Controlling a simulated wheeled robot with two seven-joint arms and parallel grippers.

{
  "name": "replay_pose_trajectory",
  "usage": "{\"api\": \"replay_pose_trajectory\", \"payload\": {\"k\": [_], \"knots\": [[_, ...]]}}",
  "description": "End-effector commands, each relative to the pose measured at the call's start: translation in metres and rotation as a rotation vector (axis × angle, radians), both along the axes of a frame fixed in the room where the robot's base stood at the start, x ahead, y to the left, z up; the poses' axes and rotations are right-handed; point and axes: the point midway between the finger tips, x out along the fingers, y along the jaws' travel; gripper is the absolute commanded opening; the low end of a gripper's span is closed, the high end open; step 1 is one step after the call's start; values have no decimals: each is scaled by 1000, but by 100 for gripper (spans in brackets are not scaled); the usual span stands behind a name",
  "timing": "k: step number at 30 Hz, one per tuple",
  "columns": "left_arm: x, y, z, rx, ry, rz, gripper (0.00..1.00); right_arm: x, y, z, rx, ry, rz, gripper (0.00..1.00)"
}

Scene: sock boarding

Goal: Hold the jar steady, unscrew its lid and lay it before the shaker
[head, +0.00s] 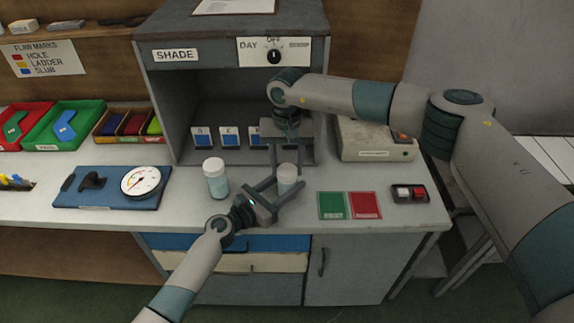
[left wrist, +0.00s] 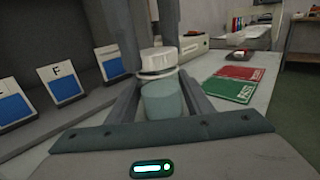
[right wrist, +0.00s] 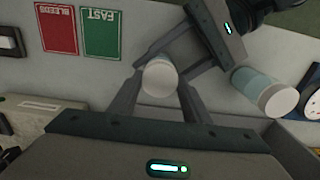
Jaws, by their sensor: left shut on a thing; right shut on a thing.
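The jar (head: 286,184), with a pale blue body and white lid (head: 287,170), stands upright on the counter. My left gripper (head: 281,188) is shut around its body from the front. My right gripper (head: 288,163) reaches down from above and is shut on the lid. In the left wrist view the lid (left wrist: 158,61) sits over the body (left wrist: 163,101); I cannot tell how loose it is. In the right wrist view the lid's round top (right wrist: 159,79) is between the fingers. A second white-capped pale blue container, apparently the shaker (head: 215,179), stands upright to the left.
The shade box (head: 160,100) with several lettered cards is behind. A green card (head: 332,205) and a red card (head: 365,205) lie to the right, with a small dark tray (head: 411,194) beyond. A blue board with a dial (head: 141,181) lies left. The counter before the shaker is clear.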

Motion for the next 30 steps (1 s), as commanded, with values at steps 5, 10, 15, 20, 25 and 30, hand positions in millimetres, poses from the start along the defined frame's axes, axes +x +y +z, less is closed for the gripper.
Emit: {"api": "replay_pose_trajectory", "payload": {"k": [5, 10, 15, 20, 25, 30], "knots": [[0, 0, 0, 1, 1, 0, 0, 0, 0, 2, 0, -1, 0, 17], [0, 0, 0, 1, 1, 0, 0, 0, 0, 7, 0, -1, 0, 17], [0, 0, 0, 1, 1, 1, 0, 0, 0, 12, 1, -1, -1, 17], [0, 0, 0, 1, 1, 1, 0, 0, 0, 17, 1, -1, -1, 17], [0, 0, 0, 1, 1, 1, 0, 0, 0, 21, 0, 0, -1, 17], [0, 1, 0, 1, 1, 1, 0, 0, 0, 22, 0, 0, 0, 17]]}}
